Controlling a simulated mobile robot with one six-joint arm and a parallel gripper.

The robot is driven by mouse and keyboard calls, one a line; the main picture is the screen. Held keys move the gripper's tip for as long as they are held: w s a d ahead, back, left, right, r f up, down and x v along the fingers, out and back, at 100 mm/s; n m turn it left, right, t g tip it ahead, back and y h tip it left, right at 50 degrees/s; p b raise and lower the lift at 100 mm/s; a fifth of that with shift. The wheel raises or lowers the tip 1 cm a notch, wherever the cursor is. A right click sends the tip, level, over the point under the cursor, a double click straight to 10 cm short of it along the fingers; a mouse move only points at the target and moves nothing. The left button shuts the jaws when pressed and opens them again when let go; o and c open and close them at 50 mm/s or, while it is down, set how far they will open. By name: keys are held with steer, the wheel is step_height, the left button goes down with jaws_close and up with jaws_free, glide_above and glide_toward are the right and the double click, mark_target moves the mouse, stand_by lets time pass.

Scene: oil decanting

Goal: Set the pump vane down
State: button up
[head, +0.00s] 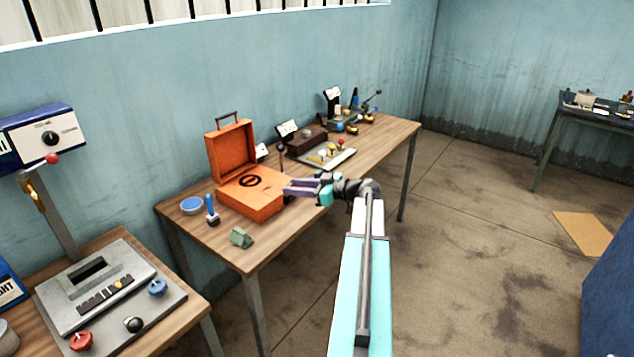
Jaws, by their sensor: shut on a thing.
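My gripper (290,188) reaches in from the right, over the wooden table (290,232), with its purple fingers at the right edge of the orange case (250,207). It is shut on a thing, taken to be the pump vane. The held piece is too small and too covered by the fingers to make out its shape. The case has its lid (231,150) raised and a black ring mark on its flat orange top. I cannot tell whether the fingers touch the case or are above it.
A blue round dish (192,205), a blue-handled tool (211,210) and a greenish block (241,237) stand on the near left of the table. A pale tray (333,159) with small parts lies behind my gripper. The table's front right is bare.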

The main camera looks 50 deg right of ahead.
steer(key=w+a+f+n+g+y, duration=0.2)
steer(key=w+a+n+y, duration=0.15)
steer(key=a, duration=1.75)
steer(key=w+a+f+n+g+y, duration=0.1)
steer(key=w+a+n+g+y, duration=0.25)
steer(key=a, duration=1.65)
steer(key=s+a+f+y+b, duration=0.1)
steer(key=a+f+b, duration=0.7)
steer(key=f+b, duration=0.2)
steer(key=shift+s+f, duration=0.2)
steer(key=shift+s, duration=0.1)
steer(key=shift+s+g, duration=0.15)
steer(key=shift+g, duration=0.1)
